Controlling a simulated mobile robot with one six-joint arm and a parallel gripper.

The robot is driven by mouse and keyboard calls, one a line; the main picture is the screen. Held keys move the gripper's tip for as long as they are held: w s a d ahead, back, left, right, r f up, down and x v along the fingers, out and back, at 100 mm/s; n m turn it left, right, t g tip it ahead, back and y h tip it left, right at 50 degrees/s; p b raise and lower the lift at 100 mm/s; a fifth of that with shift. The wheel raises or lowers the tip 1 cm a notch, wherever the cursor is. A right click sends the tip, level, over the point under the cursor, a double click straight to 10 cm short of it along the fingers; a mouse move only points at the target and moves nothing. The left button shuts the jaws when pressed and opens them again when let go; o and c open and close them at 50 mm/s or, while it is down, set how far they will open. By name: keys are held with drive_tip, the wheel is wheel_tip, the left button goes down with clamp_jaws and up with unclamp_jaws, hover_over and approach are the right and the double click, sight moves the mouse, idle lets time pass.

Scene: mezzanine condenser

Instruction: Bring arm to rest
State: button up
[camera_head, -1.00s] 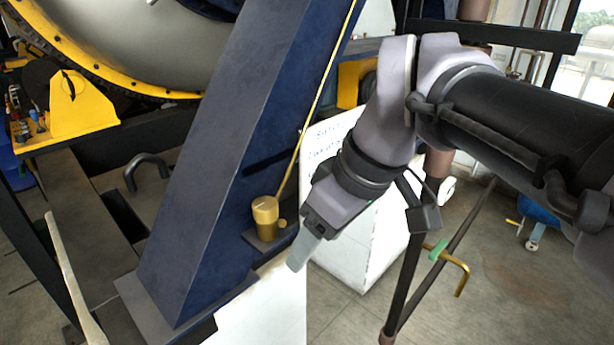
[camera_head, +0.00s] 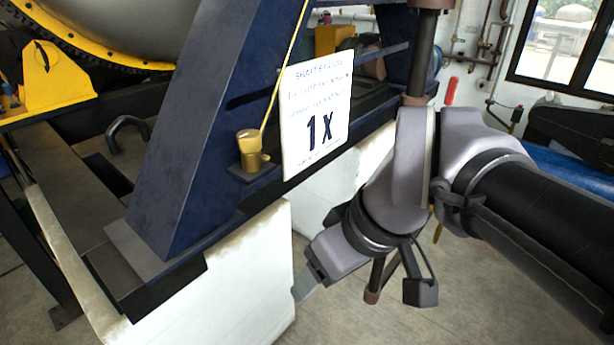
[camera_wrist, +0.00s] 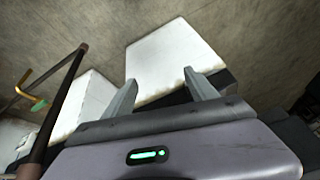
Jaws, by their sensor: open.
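My gripper (camera_head: 308,284) is at the lower middle of the head view, in front of the white block under the blue frame. It points down and to the left. In the wrist view my gripper (camera_wrist: 160,92) shows two grey fingers set wide apart with nothing between them that they hold. The white block (camera_wrist: 172,58) lies beyond the fingers in that view. My arm reaches in from the right side of the head view, folded at the wrist.
A blue steel frame (camera_head: 190,150) stands left of my arm, with a brass fitting (camera_head: 250,150) on its ledge. A white sign (camera_head: 316,112) reading "1X" hangs there. A brown-black pipe (camera_wrist: 62,100) runs close by on the left in the wrist view. Bare floor (camera_head: 450,290) lies below my arm.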

drive_tip(key=s+d+f+m+t+b, duration=0.1)
drive_tip(key=s+d+f+m+b, duration=0.1)
drive_tip(key=f+m+b, duration=0.3)
drive_tip(key=s+d+f+m+t+h+b, duration=0.1)
drive_tip(key=s+d+f+m+b, duration=0.2)
drive_tip(key=f, duration=0.8)
drive_tip(key=s+m+b, duration=0.1)
drive_tip(key=m+b, duration=0.1)
drive_tip(key=b, duration=0.1)
drive_tip(key=shift+m+t, duration=0.3)
drive_tip(key=shift+s, duration=0.1)
